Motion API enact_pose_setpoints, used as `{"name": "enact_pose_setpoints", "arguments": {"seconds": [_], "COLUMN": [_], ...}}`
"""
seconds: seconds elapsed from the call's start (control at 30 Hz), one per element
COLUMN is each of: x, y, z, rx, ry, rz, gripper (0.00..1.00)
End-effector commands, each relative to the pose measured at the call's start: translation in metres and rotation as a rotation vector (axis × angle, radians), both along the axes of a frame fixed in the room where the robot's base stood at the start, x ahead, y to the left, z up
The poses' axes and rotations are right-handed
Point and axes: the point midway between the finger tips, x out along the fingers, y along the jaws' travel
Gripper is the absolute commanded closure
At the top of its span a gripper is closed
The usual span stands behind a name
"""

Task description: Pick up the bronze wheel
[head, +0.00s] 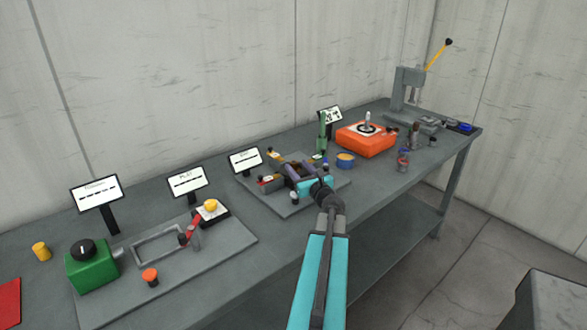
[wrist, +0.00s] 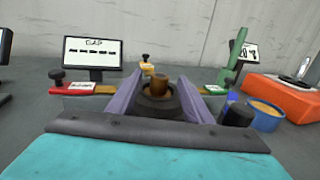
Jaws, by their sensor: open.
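My gripper (head: 296,168) is open over the grey plate (head: 327,185) in the middle of the bench. Its two purple fingers also show in the wrist view (wrist: 159,84), spread to either side of a bronze-brown round piece (wrist: 160,87). This piece, which looks like the bronze wheel, stands upright on a wider dark round base (wrist: 158,104), between the fingers and apparently clear of both. Its lower part is hidden by the base and my gripper body. In the head view my gripper largely hides it.
A red block (wrist: 76,88) with a dark knob is left of my fingers. A blue cup (wrist: 267,119) and dark cylinder (wrist: 236,116) stand close at right. A green upright (head: 322,133), an orange box (head: 362,141) and a grey press (head: 408,90) stand farther right.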

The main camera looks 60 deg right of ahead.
Motion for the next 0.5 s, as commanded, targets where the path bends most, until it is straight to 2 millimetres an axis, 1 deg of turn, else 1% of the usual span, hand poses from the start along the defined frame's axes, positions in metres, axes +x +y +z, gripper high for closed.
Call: {"name": "enact_pose_setpoints", "arguments": {"seconds": [0.03, 0.2, 0.5], "x": [0.005, 0.015, 0.018], "y": [-0.004, -0.011, -0.012], "z": [0.001, 0.000, -0.001], "rx": [0.001, 0.001, 0.001], "ry": [0.001, 0.000, 0.000], "rz": [0.001, -0.001, -0.001], "gripper": [0.54, 0.54, 0.54]}}
